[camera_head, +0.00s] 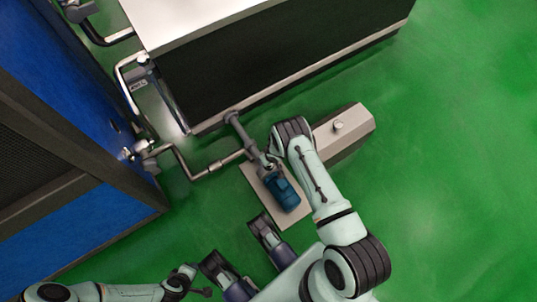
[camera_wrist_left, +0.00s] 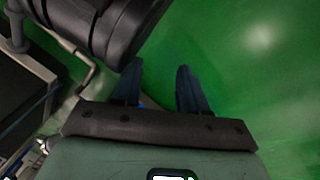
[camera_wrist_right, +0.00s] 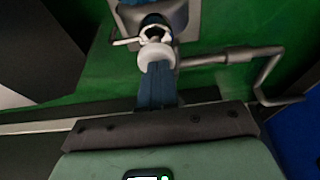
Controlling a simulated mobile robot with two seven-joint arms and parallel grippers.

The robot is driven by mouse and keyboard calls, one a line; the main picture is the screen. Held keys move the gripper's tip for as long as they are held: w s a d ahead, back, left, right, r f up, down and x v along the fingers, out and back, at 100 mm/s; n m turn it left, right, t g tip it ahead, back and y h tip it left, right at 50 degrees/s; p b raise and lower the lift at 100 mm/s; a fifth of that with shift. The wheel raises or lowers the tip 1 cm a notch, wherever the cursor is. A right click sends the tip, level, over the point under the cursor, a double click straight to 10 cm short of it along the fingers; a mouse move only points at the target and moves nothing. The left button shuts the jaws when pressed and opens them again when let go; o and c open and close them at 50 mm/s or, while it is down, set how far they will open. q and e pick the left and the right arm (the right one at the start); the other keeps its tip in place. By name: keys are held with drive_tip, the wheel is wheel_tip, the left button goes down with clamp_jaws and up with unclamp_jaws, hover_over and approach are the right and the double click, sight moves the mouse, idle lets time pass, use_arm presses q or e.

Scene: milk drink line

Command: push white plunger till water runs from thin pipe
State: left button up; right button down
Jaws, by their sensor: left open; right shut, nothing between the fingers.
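The white plunger (camera_wrist_right: 157,54) is a round pale knob in the upper middle of the right wrist view, in front of a metal fitting. My right gripper (camera_wrist_right: 158,70) is shut and empty. Its fingertips are right at the plunger's near face and appear to touch it; a small gap cannot be ruled out. A thin metal pipe (camera_wrist_right: 125,42) sticks out to the left beside the plunger. I see no water at it. My left gripper (camera_wrist_left: 159,67) is open and empty over green floor, away from the plunger.
A blue pump motor (camera_head: 284,193) stands on a grey plate (camera_head: 293,219). A bent metal pipe (camera_head: 203,174) joins it to the blue cabinet (camera_head: 80,235). A grey hexagonal-ended box (camera_head: 352,127) lies behind my right arm. A large white-topped machine (camera_head: 200,22) stands behind. Green floor is clear at right.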

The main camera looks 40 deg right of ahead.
wheel_tip(320, 180, down, 3)
drive_tip(key=shift+r+b, duration=0.1)
drive_tip(key=shift+b, duration=1.1)
use_arm(q)
drive_tip(key=shift+g, duration=0.9)
drive_tip(key=s+f, duration=0.2)
drive_tip(key=s, duration=0.1)
drive_tip(key=s+f, duration=0.1)
drive_tip(key=shift+s+a+f, duration=0.3)
drive_tip(key=shift+a+f, duration=0.05)
use_arm(e)
drive_tip(key=shift+s, duration=0.1)
